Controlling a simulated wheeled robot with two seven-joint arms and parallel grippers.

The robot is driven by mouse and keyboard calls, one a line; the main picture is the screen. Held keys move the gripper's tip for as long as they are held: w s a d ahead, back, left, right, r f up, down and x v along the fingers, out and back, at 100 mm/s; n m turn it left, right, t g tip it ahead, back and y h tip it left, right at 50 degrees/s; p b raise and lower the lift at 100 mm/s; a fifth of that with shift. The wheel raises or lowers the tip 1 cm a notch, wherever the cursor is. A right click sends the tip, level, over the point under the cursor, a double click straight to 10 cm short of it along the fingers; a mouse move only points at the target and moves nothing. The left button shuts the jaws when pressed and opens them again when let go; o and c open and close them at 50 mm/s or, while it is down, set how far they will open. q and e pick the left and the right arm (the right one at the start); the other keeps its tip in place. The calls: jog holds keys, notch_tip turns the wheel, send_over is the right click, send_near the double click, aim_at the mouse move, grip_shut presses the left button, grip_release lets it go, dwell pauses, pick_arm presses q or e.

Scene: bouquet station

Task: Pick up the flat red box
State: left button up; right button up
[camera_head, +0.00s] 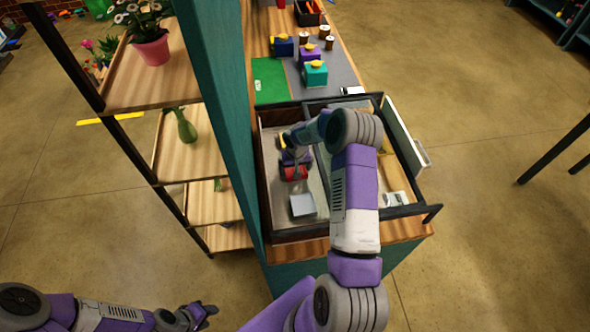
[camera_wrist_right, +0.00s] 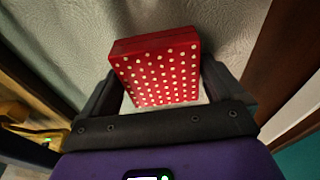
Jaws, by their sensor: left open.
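The flat red box (camera_head: 295,173) with white dots lies in the left compartment of the open drawer (camera_head: 290,236). In the right wrist view the red box (camera_wrist_right: 158,75) shows between the two fingers of my right gripper (camera_wrist_right: 162,85), its dotted face towards the camera. Pale gaps show beside the box near the palm, and the fingers look apart; contact at the tips is unclear. In the head view my right gripper (camera_head: 292,158) reaches down over the box and partly hides it. My left gripper (camera_head: 203,314) is open and empty at lower left, over the floor.
A grey box (camera_head: 303,205) lies near the red box in the same compartment. Drawer walls and a divider stand close around my right gripper. Small gift boxes (camera_head: 315,72) and a green mat (camera_head: 270,80) are on the counter behind. A teal panel (camera_head: 222,110) and plant shelves (camera_head: 190,160) stand left.

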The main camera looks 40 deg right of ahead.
jog(key=c, duration=0.7)
